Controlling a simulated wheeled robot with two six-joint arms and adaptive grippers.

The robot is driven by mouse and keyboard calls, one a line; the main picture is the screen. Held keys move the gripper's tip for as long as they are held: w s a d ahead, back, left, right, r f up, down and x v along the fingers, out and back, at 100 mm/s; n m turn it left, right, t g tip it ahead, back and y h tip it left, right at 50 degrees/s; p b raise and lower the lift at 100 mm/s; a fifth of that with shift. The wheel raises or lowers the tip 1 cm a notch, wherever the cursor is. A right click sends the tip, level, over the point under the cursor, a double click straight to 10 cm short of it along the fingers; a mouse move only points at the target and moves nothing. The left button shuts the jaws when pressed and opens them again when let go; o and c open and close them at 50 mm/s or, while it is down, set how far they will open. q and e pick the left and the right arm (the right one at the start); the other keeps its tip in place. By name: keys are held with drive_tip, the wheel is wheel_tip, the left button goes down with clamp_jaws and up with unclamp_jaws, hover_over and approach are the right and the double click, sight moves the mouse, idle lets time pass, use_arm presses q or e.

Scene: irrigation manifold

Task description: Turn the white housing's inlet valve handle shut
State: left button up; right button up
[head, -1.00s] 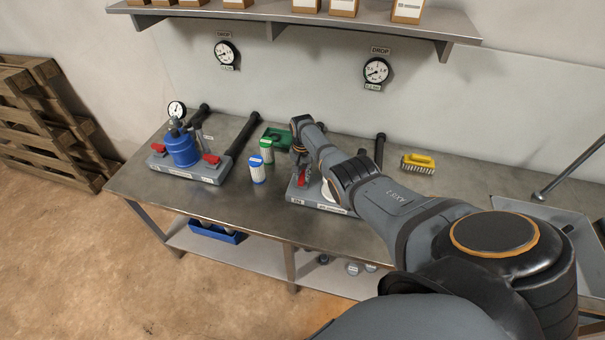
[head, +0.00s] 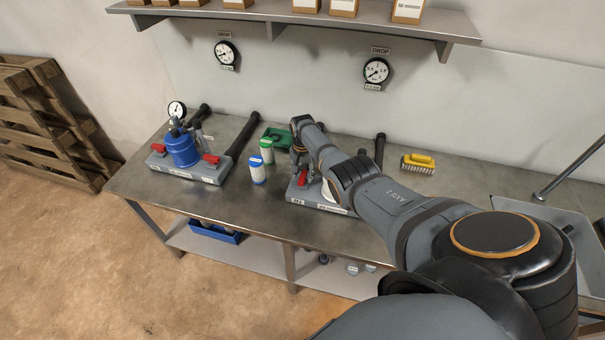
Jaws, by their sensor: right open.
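The white housing (head: 329,192) stands on a grey base (head: 324,207) on the bench. My right arm hides most of it. A red valve handle (head: 303,179) shows at the left end of that base, on the housing's inlet side. My right gripper (head: 301,163) points down just above and behind this handle. It is open, but its fingertips are largely hidden by my own wrist, so I cannot tell whether they touch the handle. My left gripper is not in view.
A blue housing (head: 182,150) with red handles stands on its own base at the left. A green tray (head: 277,137) lies behind. A yellow brush (head: 418,163) lies at the right.

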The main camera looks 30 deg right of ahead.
sight(302, 176)
drive_tip(key=shift+r, duration=0.1)
wheel_tip(302, 176, up, 12)
idle(0.4)
idle(0.3)
